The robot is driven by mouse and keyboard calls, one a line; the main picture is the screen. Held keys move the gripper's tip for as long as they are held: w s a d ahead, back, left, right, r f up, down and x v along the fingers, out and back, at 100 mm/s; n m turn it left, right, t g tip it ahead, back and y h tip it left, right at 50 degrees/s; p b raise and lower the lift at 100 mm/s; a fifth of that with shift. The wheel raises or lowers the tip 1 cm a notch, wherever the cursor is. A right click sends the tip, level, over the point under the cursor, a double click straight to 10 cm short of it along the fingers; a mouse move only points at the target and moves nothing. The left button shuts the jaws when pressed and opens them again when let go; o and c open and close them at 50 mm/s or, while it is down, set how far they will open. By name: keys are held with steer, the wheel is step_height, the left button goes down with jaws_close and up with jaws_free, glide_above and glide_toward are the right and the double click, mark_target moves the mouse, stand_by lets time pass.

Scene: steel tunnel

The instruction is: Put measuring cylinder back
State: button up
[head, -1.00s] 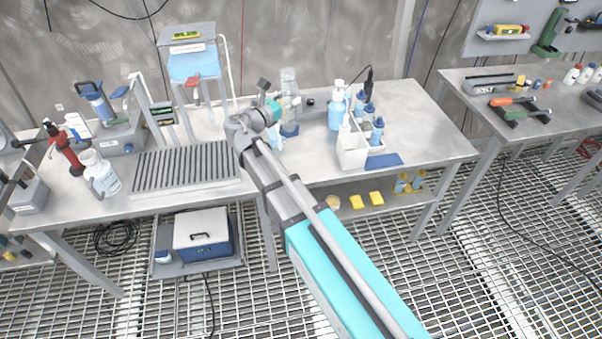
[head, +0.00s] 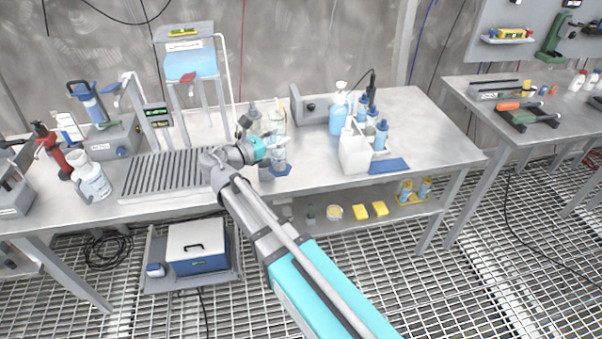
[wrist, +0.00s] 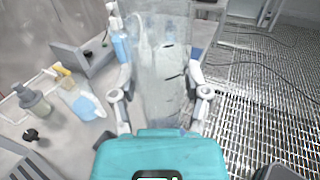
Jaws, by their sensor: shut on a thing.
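The measuring cylinder (head: 280,152) is clear, with a blue foot, and appears upright over the front part of the steel bench. My gripper (head: 271,149) is shut around its body from the left. In the wrist view the clear, graduated cylinder (wrist: 160,85) stands between the two fingers of my gripper (wrist: 160,72). Its foot is hidden there. I cannot tell whether the foot touches the bench top.
A ribbed grey rack (head: 165,172) lies left. Bare bench (head: 430,135) lies at right.

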steer(key=shift+w, duration=0.1)
steer(key=w+d+f+b, duration=0.4)
steer(key=w+f+b, duration=0.5)
steer(key=w, duration=0.3)
steer(key=shift+w, duration=0.15)
steer(key=shift+d, duration=0.1)
steer(key=shift+w+d+f+b, duration=0.1)
steer(key=shift+w+f+b, duration=0.1)
steer(key=shift+f+b, duration=0.8)
steer(key=shift+w+f+b, duration=0.2)
steer(key=shift+f+b, duration=0.8)
steer(key=shift+f, duration=0.1)
steer(key=o, duration=1.2)
